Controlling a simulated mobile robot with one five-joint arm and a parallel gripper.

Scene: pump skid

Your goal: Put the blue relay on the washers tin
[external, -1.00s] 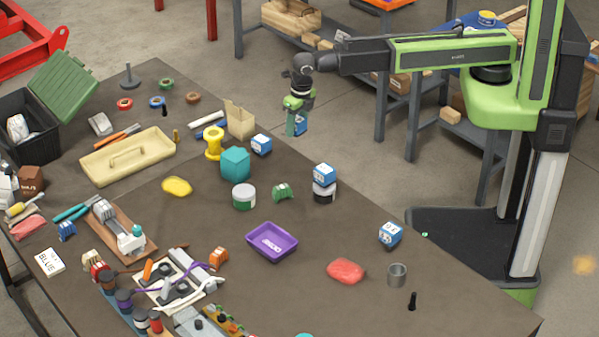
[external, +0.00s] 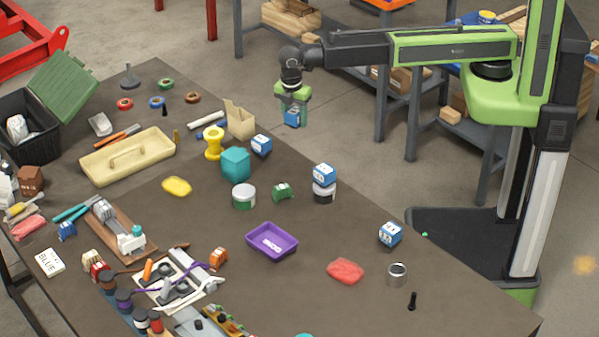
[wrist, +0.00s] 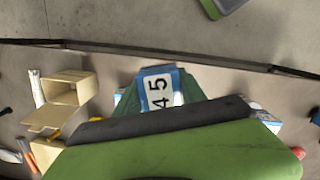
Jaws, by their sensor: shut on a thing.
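My gripper (external: 293,104) is shut on a blue relay (external: 294,117), a cube with a white number label. It holds the relay in the air past the table's far edge. In the wrist view the relay's label (wrist: 160,88) faces the camera. Two round tins stand on the table: a white one with a green band (external: 244,196), and a dark and white one (external: 324,192) with another blue cube (external: 324,174) on top. Their lettering is too small to read, so I cannot tell which is the washers tin.
More blue cubes stand at the far edge (external: 261,145) and right (external: 390,234).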

